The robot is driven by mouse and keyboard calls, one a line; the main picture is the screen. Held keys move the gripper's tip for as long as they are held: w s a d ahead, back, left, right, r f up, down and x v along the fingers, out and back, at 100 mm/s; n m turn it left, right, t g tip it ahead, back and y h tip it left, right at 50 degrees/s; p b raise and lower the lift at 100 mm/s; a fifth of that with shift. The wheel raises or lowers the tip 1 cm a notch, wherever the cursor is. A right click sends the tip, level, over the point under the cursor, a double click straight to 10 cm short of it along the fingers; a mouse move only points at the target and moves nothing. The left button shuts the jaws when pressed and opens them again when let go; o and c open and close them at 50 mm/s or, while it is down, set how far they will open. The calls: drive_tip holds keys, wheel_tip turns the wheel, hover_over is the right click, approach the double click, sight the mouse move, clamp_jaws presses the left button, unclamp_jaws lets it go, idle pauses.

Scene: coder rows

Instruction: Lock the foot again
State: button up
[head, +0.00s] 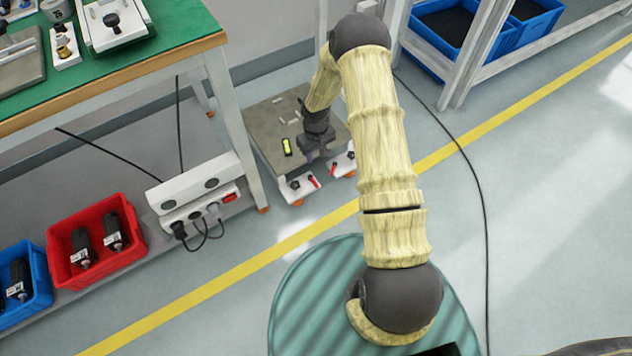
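A low grey platform (266,125) stands on the floor beside the bench leg. Two white feet show at its near edge. The left foot (296,187) has a red lever (314,181) and an orange part below. The right foot (343,163) has a red lever (332,168) and an orange part at its right. My gripper (316,155) points down over the platform's near edge, between and just behind the two feet. Its fingertips are small and dark here, so I cannot tell whether they are open or touch anything. The levers' exact positions are too small to judge.
A yellow-green item (287,146) lies on the platform. The green-topped bench (150,45) stands at left, with a power strip (200,200) and red bin (65,245) below. A rack (470,50) stands at right. A black cable (470,165) crosses the open floor.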

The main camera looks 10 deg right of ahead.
sight(316, 184)
wheel_tip(316, 184, down, 18)
drive_tip(key=b, duration=0.8)
drive_tip(key=shift+r+b, duration=0.25)
drive_tip(key=shift+b, duration=0.1)
clamp_jaws()
